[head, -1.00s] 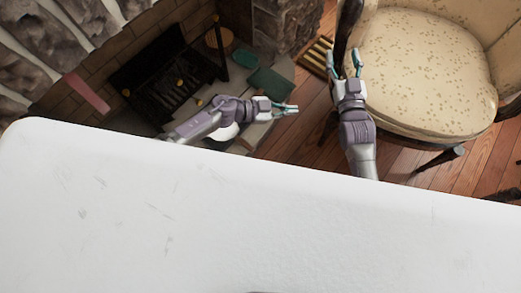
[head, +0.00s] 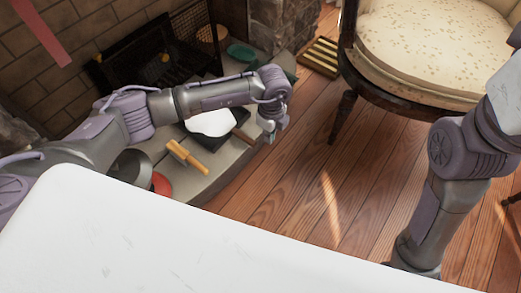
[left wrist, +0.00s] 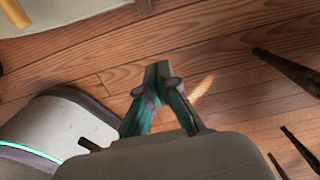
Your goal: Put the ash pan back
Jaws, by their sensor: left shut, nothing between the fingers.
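A dark pan with a white filling (head: 211,122), which looks like the ash pan, rests on the stone hearth in the head view. Its dark handle points toward the lower right, and my left forearm hides part of its far side. The black fireplace grate (head: 165,50) stands behind my left arm. My left gripper (head: 270,137) is shut and empty, just right of the pan near the hearth's edge. In the left wrist view its fingertips (left wrist: 163,72) meet over wooden floor. My right arm shows at the right, but its gripper is out of view.
A wooden-handled tool (head: 187,157) and a red round thing (head: 161,183) lie on the hearth (head: 215,175). A teal dish (head: 241,53) is farther back. A cream armchair (head: 425,45) stands at upper right. The wooden floor (head: 300,170) between is clear.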

